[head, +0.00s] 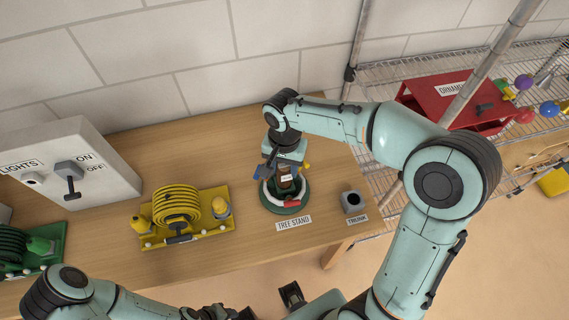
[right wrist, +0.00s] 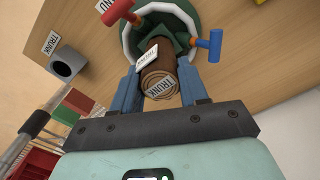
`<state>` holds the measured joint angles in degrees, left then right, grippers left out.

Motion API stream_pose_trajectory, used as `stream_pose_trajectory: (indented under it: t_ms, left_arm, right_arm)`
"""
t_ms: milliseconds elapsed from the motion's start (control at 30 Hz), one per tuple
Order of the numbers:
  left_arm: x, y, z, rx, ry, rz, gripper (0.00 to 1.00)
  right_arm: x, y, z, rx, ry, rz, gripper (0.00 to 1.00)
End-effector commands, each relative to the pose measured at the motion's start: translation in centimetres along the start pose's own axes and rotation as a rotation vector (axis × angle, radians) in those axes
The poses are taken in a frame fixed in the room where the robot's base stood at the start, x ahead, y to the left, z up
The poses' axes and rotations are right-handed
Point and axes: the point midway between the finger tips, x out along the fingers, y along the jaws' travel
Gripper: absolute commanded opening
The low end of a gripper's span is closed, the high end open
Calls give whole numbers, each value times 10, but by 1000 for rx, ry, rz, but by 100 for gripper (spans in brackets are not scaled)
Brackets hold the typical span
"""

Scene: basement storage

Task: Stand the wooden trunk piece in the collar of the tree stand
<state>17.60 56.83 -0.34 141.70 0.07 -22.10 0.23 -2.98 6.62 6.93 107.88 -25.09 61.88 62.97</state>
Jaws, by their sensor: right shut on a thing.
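The brown wooden trunk piece (right wrist: 163,62) is between the blue fingers of my right gripper (right wrist: 160,92); its labelled end faces the wrist camera. In the head view my right gripper (head: 283,165) is shut on the trunk piece (head: 286,182), above the tree stand. The tree stand (head: 285,208) is round and green with a white ring and coloured screw handles. In the right wrist view the trunk's far end meets the dark green collar (right wrist: 178,38); how deep it sits is hidden. My left gripper (head: 213,313) is only partly visible at the bottom edge.
A grey holder (head: 353,201) labelled TRUNK stands right of the stand, near the table edge. A yellow hose tray (head: 187,240), a green reel (head: 40,262) and a light-switch box (head: 90,150) are left. A red ornament box (head: 450,105) is on the wire rack.

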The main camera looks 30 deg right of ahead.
Motion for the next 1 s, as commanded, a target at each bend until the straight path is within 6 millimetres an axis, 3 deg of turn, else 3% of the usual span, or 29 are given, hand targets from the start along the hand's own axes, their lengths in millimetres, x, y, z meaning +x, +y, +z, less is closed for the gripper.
stream_pose_trajectory:
  t_ms: [367, 400, 467, 800, 1000]
  left_arm:
    - [8, -3, 2, -1, -4, -1, 43]
    - [7, -3, 2, -1, -3, -1, 43]
    - [7, -3, 2, -1, -3, -1, 43]
    - [6, -3, 1, -1, -3, -1, 43]
    - [2, -1, 0, 0, -1, 0, 43]
  right_arm:
    - [10, 0, 0, 0, 0, -1, 7]
    - [9, 0, 0, 0, 1, -1, 57]
    - [9, 0, 0, 0, 1, -1, 73]
    - [6, 0, 0, 0, 1, -1, 73]
    - [-24, -1, 0, 0, 3, -5, 73]
